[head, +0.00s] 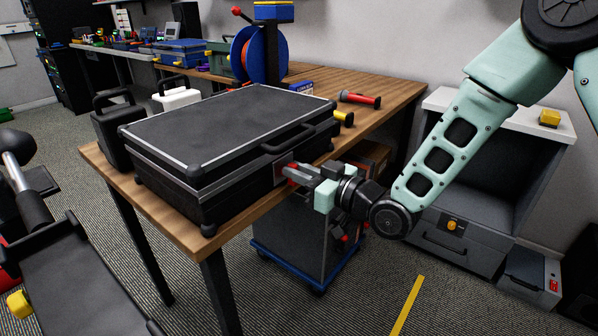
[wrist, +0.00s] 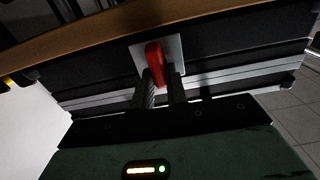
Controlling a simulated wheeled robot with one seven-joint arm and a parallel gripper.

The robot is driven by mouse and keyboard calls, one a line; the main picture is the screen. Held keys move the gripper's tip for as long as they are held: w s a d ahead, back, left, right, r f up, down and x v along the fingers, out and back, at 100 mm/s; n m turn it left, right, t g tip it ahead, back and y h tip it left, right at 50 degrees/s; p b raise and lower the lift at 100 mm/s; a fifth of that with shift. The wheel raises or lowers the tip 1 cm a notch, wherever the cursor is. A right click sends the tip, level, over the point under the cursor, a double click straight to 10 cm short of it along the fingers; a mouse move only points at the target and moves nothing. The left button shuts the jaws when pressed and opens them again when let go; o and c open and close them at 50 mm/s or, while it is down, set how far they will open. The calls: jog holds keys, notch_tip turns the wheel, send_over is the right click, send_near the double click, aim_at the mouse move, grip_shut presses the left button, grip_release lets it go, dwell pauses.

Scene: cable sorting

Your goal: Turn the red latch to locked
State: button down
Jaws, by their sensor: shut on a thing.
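A large black case (head: 215,125) with silver edging lies shut on the wooden table, a handle on its front side. The red latch (wrist: 154,62) sits on a light metal plate (wrist: 174,52) on the case's front. My gripper (wrist: 162,88) is shut on the red latch, its two dark fingers on either side of it. In the head view my gripper (head: 297,172) reaches the case front from the right, and only a little of the red latch (head: 289,171) shows, the rest hidden by the fingers.
The wooden table (head: 390,85) carries a small black case (head: 115,125), a white case (head: 175,96), a red flashlight (head: 360,99), a yellow-ended tool (head: 344,118) and a blue cable reel (head: 246,55). A grey cart (head: 310,235) stands below my gripper.

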jog(key=shift+m, duration=0.4)
jog(key=m+p, duration=0.1)
jog(key=m, duration=0.4)
jog(key=f+m+p, duration=0.1)
jog(key=m+p, duration=0.1)
jog(key=m, duration=0.4)
jog(key=w+m+p, duration=0.1)
jog(key=m+p, duration=0.1)
jog(key=m, duration=0.4)
jog(key=shift+d+f, duration=0.15)
jog(key=shift+d, duration=0.25)
jog(key=c, duration=1.4)
grip_release()
jog(key=v, duration=1.7)
jog(key=shift+s+d, duration=0.2)
